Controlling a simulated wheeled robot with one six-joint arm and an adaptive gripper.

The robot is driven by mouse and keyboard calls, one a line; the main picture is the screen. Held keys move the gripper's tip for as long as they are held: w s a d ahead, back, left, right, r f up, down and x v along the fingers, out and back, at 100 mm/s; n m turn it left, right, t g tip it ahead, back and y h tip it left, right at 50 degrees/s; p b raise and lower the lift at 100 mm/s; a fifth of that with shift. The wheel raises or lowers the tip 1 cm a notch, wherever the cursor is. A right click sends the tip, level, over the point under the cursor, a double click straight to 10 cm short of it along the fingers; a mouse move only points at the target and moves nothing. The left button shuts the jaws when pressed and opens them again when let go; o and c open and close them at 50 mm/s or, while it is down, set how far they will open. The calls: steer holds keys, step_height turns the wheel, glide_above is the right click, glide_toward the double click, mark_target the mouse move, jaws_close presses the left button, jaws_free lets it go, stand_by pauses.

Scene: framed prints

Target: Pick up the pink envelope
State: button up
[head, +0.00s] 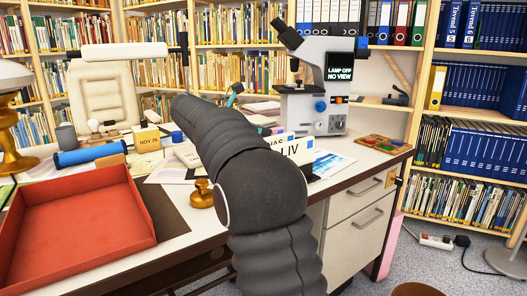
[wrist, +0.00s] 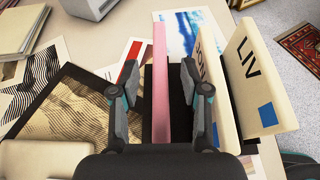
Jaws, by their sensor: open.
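A thin pink upright piece, which looks like the pink envelope (wrist: 159,95), stands edge-on in a dark holder in the wrist view. My gripper (wrist: 160,75) is open, with one finger on each side of the pink piece. Gaps show between the piece and both fingers. Cream cards stand just right of the right finger, one marked LIV (wrist: 255,75). In the head view my dark arm hides the gripper and the pink piece; the LIV card (head: 293,150) shows beside the arm.
The desk holds a red tray (head: 80,225), a brass object (head: 202,194), a calendar block (head: 147,139), a microscope (head: 318,85) and a palette (head: 380,143). Prints lie flat left of the gripper, including a striped one (wrist: 35,105). A pink panel (head: 390,246) shows at the desk's right side.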

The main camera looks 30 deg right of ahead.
steer(key=shift+x, duration=1.1)
jaws_close()
